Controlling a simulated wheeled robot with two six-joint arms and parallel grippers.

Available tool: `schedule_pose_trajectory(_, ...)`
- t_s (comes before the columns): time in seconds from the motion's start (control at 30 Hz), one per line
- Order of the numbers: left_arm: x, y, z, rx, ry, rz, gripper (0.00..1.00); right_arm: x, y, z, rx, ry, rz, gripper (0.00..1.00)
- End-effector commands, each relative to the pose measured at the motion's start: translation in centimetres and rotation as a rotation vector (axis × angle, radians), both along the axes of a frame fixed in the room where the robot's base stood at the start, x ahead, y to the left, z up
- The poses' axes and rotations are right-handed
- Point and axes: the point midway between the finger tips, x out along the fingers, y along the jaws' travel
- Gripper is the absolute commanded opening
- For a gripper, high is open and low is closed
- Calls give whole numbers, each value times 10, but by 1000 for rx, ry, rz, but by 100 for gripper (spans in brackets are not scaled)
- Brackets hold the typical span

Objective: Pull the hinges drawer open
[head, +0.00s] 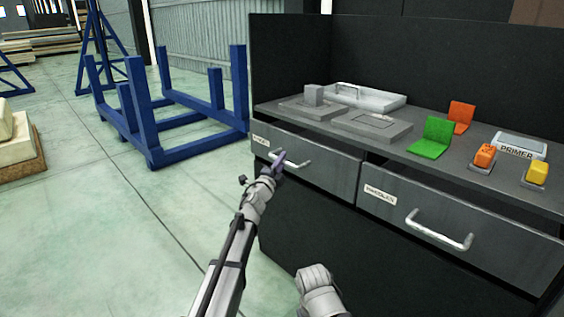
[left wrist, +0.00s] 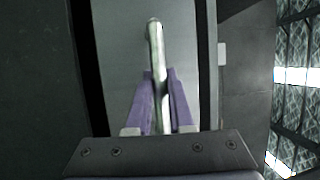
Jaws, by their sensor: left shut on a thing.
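The left drawer (head: 325,167) is a grey metal front under the worktop, with a small label (head: 261,141) too small to read surely. Its front looks about flush with the cabinet. My left gripper (head: 279,162) is shut on its pale bar handle (head: 299,165). In the left wrist view the purple fingers (left wrist: 160,95) sit on both sides of the handle (left wrist: 155,45), against the drawer front (left wrist: 122,60). My right gripper is not in view.
The right drawer (head: 480,245), labelled HANDLES, is shut beside it. The worktop (head: 290,112) holds a white tray (head: 368,98), grey plates, green (head: 432,139) and orange (head: 461,117) brackets and a PRIMER box (head: 518,147). A blue rack (head: 150,140) stands left; floor before it is clear.

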Motion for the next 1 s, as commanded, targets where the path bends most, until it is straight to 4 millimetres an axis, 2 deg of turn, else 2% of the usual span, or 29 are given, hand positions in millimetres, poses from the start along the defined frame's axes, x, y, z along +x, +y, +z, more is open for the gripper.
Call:
schedule_pose_trajectory(0.17, -4, 3, 0, 0, 1, 2, 0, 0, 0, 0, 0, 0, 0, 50)
schedule_pose_trajectory(0.27, -14, 12, 0, -1, 0, 4, 0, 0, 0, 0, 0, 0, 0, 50)
schedule_pose_trajectory(0.37, -31, 26, 0, 0, 0, 4, 0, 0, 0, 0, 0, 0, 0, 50)
schedule_pose_trajectory(0.7, -105, 92, 0, 1, 0, 5, 0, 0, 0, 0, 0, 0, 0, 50)
schedule_pose_trajectory(1.0, -150, 135, 0, 1, 1, 3, 0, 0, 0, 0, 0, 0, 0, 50)
